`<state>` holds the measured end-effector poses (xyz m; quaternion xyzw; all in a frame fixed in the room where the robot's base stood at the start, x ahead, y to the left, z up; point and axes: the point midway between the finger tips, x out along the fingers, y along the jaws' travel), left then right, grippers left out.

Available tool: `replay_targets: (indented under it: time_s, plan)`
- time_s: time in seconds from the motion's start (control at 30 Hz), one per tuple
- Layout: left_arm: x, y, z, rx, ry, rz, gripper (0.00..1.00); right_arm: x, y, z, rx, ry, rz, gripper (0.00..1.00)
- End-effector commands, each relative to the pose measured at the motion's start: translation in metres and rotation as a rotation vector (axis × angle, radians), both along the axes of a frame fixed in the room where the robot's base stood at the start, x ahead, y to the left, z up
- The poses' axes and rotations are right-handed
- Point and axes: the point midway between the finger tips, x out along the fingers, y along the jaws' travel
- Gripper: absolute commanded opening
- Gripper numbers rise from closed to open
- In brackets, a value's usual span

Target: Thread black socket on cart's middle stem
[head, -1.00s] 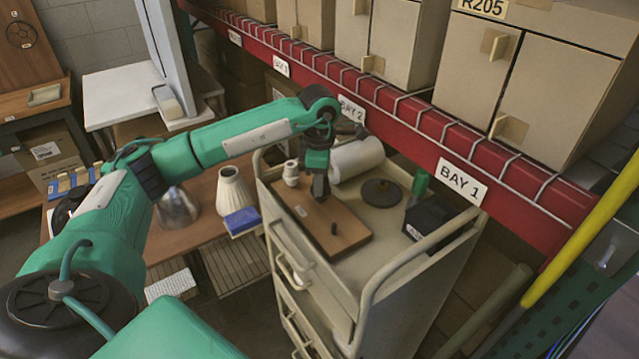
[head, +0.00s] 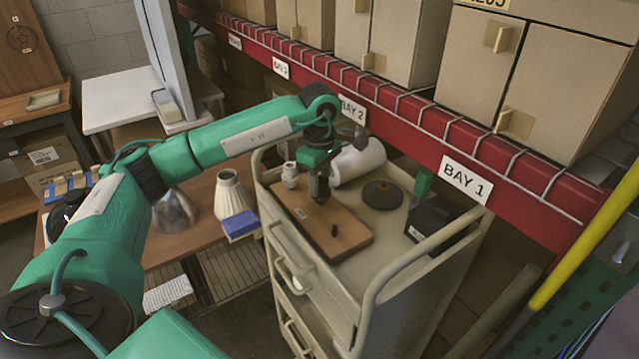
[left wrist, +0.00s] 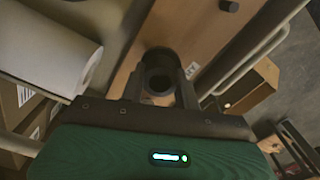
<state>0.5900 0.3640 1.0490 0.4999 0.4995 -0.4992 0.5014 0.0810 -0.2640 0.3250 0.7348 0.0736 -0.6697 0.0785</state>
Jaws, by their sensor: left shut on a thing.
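My left gripper (head: 320,194) is over the wooden board (head: 350,240) on the cart's top. In the left wrist view its two fingers (left wrist: 159,92) are shut on a black ring-shaped socket (left wrist: 157,62), whose round opening shows. The socket is above or on the board; the exact gap cannot be told. Any stem under the gripper is hidden. My right gripper is not in view.
The cart (head: 410,262) has raised side rails. On its top are a small white fitting (head: 290,170), a white roll (head: 358,160), a dark disc (head: 382,194) and a black box (head: 432,220). A red shelf beam (head: 400,122) runs just behind.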

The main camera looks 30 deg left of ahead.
Motion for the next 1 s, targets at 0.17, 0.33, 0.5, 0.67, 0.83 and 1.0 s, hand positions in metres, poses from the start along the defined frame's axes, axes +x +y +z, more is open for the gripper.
replay_targets:
  time_s: [0.17,0.33,0.5,0.67,0.83,1.0]
  plan:
    - [-0.002,-0.002,-0.01,0.0,0.015,-0.174,0.04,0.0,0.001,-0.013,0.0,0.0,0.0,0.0]
    - [-0.002,-0.002,-0.008,0.001,0.016,-0.242,0.49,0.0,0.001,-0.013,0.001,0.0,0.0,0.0]
    - [-0.002,-0.001,-0.007,0.001,0.014,-0.239,0.57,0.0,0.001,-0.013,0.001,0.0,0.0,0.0]
    - [-0.001,-0.001,-0.004,0.001,0.008,-0.236,0.57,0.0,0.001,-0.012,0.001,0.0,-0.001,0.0]
    - [0.0,0.0,-0.003,0.001,0.005,-0.235,0.57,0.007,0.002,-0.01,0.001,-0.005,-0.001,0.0]
    - [0.001,-0.001,0.015,0.001,-0.002,-0.235,0.57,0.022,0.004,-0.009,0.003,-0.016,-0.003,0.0]
